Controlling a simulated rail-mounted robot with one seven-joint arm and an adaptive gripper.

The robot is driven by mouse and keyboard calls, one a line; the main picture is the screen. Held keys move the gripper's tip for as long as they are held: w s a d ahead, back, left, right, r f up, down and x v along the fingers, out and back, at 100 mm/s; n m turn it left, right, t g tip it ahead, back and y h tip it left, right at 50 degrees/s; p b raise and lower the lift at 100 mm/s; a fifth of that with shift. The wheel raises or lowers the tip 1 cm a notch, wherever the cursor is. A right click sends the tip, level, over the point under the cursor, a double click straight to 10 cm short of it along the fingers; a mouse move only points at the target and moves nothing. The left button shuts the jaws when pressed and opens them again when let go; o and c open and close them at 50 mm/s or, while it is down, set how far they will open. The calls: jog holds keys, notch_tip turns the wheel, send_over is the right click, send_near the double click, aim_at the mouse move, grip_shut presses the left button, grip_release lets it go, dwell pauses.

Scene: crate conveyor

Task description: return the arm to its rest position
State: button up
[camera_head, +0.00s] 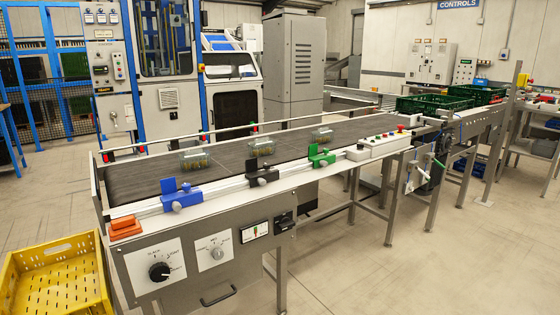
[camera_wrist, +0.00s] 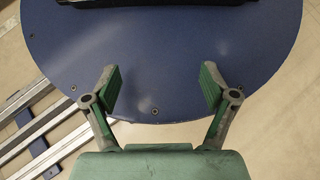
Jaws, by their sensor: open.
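My gripper (camera_wrist: 160,88) shows in the wrist view with its two green-padded fingers spread apart and nothing between them. Behind the fingers is a round blue surface (camera_wrist: 160,50) with small screws near its edge; a dark object lies across its top. The gripper does not touch anything that I can see. My arm and gripper are not in the head view.
A conveyor (camera_head: 220,165) carries several clear jars (camera_head: 194,161) beside blue, black and green stops (camera_head: 181,195). Green crates (camera_head: 434,105) stand at its far end. A yellow crate (camera_head: 60,247) is at the lower left. The floor at the lower right is clear.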

jog(key=w+r+t+p, duration=0.3)
jog(key=w+r+p, duration=0.1)
jog(key=r+p, duration=1.2)
jog(key=p, duration=0.4)
jog(key=shift+d, duration=0.35)
jog(key=shift+w+f, duration=0.1)
